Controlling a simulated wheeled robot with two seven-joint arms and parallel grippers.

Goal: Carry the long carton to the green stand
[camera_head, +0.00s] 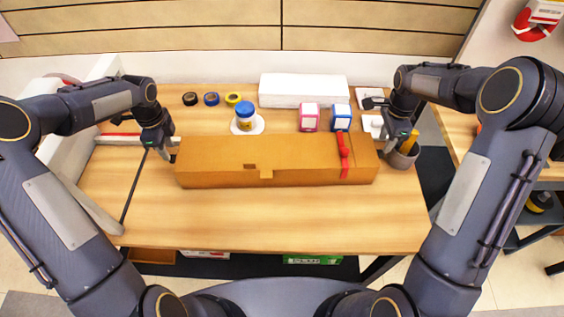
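The long brown carton (230,165) lies crosswise on the wooden table, with a red tape dispenser or similar red item (343,152) against its right part. My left gripper (169,150) is at the carton's left end, and my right gripper (386,146) is at its right end. Both are very close to the ends; I cannot tell whether they touch or how far their fingers are apart. No green stand can be made out; a green item (312,259) shows below the table's front edge.
Behind the carton stand a blue-lidded jar (245,112), pink and blue boxes (309,117), a white box (303,91) and several tape rolls (211,99). A grey cup (403,157) stands close by my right gripper. The table's front strip (270,220) is clear.

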